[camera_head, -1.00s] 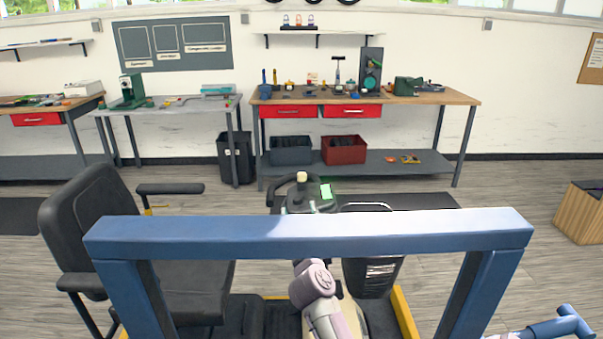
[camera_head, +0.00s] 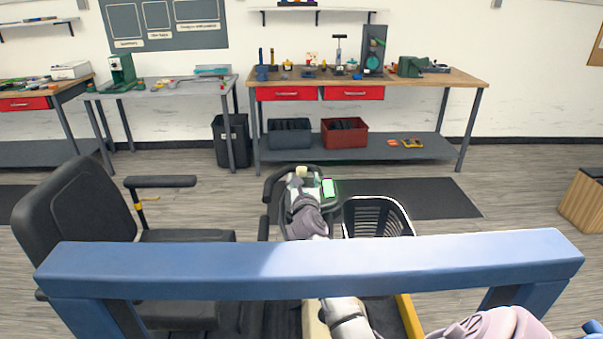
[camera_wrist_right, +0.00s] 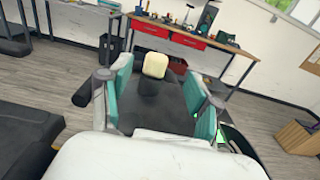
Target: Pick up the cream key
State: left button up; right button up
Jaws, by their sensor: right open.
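The cream key (camera_head: 301,171) is a small pale block on a dark stem, on the dark scooter console (camera_head: 325,202) beyond the blue bar. In the right wrist view the key (camera_wrist_right: 155,65) stands upright, centred a little beyond and between the teal finger pads. My right gripper (camera_head: 301,185) is open and empty, just on the near side of the key in the head view; its fingers also show in the wrist view (camera_wrist_right: 158,82). I cannot tell the exact gap to the key. My left gripper is not in view.
A blue bar (camera_head: 310,263) crosses the front, with my right arm reaching past it. A lit green display (camera_head: 329,188) and a black basket (camera_head: 378,215) are right of the key. A black seat (camera_head: 80,205) is at the left. A workbench (camera_head: 365,77) stands behind.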

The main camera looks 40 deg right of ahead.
aim_at(302, 169)
jog(key=shift+w+d, duration=0.2)
jog(key=shift+w, duration=0.05)
jog(key=x, duration=0.4)
jog(key=shift+w, duration=0.15)
jog(key=shift+w+d, duration=0.1)
jog(key=shift+w, duration=0.15)
jog(key=shift+s+r, duration=0.1)
jog(key=shift+r, duration=0.05)
jog(key=shift+c, duration=0.3)
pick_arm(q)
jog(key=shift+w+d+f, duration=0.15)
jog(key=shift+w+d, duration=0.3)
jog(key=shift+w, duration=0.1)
pick_arm(e)
jog(key=c, duration=0.9)
